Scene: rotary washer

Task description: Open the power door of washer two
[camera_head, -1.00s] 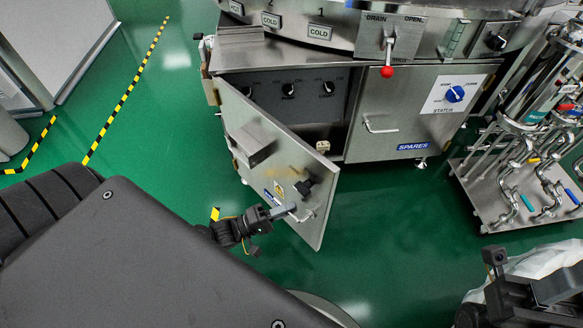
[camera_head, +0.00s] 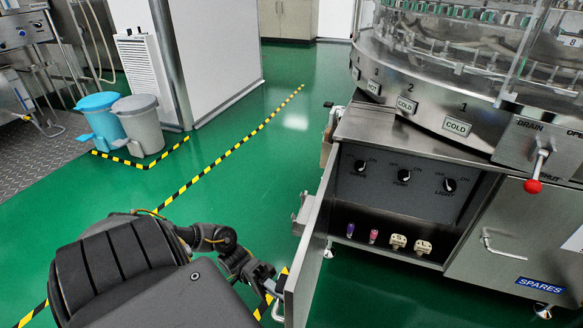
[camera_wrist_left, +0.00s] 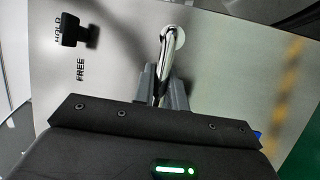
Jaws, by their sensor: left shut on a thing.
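The power door (camera_head: 311,247) of the washer stands swung far out from its cabinet, seen nearly edge-on in the head view. Behind it the compartment is exposed, with a dark panel (camera_head: 400,180) of several knobs. My left gripper (camera_head: 268,282) is at the door's outer face near its free edge. In the left wrist view its fingers (camera_wrist_left: 161,88) are shut on the chrome door handle (camera_wrist_left: 170,55). A black latch knob (camera_wrist_left: 76,31) with HOLD and FREE labels sits left of the handle. My right gripper is out of view.
The washer body (camera_head: 420,125) with its drain lever (camera_head: 537,165) stands at right, above the closed SPARES door (camera_head: 515,240). Blue (camera_head: 100,118) and grey (camera_head: 140,125) bins stand at far left. Green floor is clear left of the door.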

